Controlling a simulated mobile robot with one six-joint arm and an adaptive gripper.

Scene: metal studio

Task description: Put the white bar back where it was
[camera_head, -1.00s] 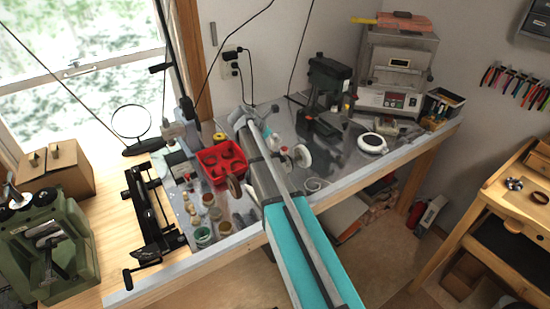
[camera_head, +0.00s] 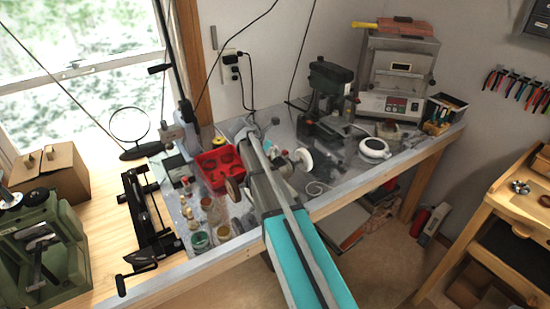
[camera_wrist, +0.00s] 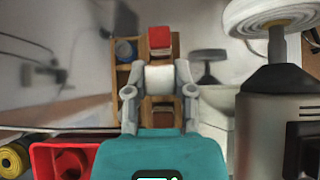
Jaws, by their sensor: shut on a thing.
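My gripper (camera_wrist: 160,88) shows in the wrist view with its two grey fingers closed on the sides of a white bar (camera_wrist: 160,79). The bar shows as a short white block between the fingertips. In the head view my arm reaches from the bottom over the metal-topped bench, and its far end is near the red bin. The bar cannot be made out there. In the wrist view a wooden holder (camera_wrist: 127,77) stands behind the bar, with a red block (camera_wrist: 159,38) above the bar and a blue round thing at left. I cannot tell whether the bar touches the holder.
A red bin (camera_head: 213,179) and several small jars stand left of my arm. A bench polisher with a white wheel (camera_head: 303,160) is close on its right; the wheel is large in the wrist view (camera_wrist: 275,12). A drill press (camera_head: 332,95) and a kiln (camera_head: 398,75) stand behind.

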